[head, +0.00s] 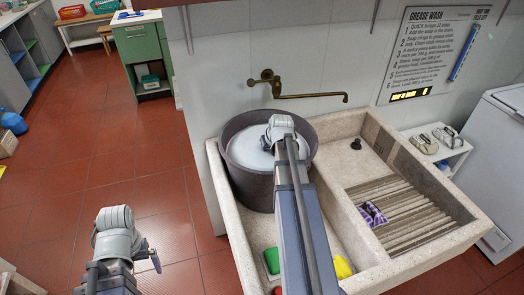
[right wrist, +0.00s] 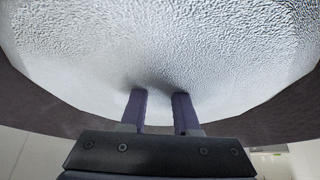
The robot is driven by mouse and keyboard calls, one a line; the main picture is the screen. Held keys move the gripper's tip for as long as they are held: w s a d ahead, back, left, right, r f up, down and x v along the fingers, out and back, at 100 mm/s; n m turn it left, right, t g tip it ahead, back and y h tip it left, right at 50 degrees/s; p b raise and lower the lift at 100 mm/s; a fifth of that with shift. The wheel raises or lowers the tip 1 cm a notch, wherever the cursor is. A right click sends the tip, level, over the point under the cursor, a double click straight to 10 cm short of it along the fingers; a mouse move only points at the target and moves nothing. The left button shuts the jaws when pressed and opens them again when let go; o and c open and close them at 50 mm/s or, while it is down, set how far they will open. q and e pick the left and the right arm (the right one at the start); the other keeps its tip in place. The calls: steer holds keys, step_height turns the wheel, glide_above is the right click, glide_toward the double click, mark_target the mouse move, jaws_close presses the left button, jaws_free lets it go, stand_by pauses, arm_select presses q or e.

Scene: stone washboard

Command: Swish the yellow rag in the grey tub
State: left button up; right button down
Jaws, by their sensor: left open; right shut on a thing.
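The grey tub (head: 245,178) stands in the left basin of the stone sink, filled with pale, whitish rippled water (right wrist: 160,45). My right arm reaches over it, and its wrist hides part of the tub. In the right wrist view my right gripper (right wrist: 158,95) points down with its fingertips in the water. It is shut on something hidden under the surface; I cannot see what. A yellow thing (head: 342,267) lies in the basin beside my arm, partly hidden; I cannot tell if it is a rag. My left gripper (head: 147,256) is open and empty over the floor.
The stone sink (head: 402,263) has a ribbed washboard (head: 415,215) at right, with a purple patterned thing (head: 373,214) on it. A green thing (head: 271,261) lies in the left basin. A brass tap (head: 310,96) juts out above the tub.

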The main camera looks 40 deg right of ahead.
steer(key=shift+d, duration=0.2)
step_height(320, 180, up, 14)
steer(key=p, duration=1.4)
steer(key=shift+r, duration=0.2)
stand_by(0.7)
